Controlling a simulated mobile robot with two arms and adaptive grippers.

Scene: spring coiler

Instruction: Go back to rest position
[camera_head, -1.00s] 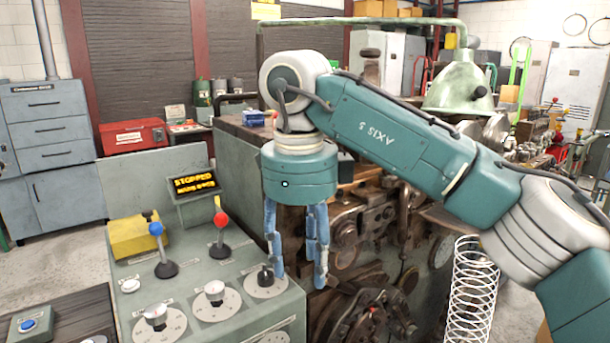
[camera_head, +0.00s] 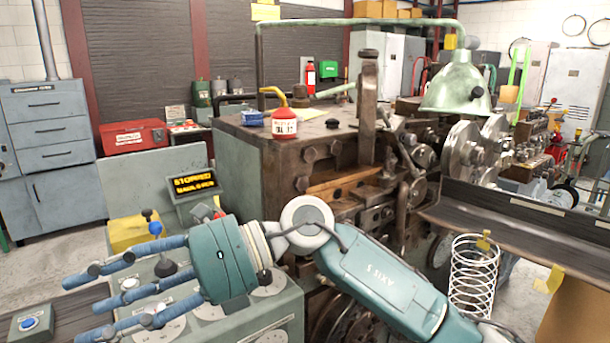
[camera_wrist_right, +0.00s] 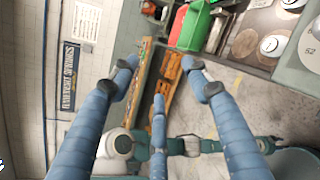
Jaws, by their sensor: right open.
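My right arm comes in from the lower right in the head view. Its gripper (camera_head: 108,299) is open and empty, fingers spread and pointing left, in front of and over the grey control panel (camera_head: 215,318). The right wrist view shows the fingers (camera_wrist_right: 158,95) apart with nothing between them. The gripper's body and arm hide part of the panel's knobs and the red-knobbed lever. The blue-knobbed lever (camera_head: 160,250) shows just behind the fingers. The small display (camera_head: 193,183) reads STOPPED. My left gripper does not show.
The spring coiler machine (camera_head: 340,170) stands behind my arm, with a red oil can (camera_head: 284,122) on top. A white coil spring (camera_head: 473,280) stands at the right below a dark chute (camera_head: 530,225). A blue push button (camera_head: 30,324) sits at the lower left.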

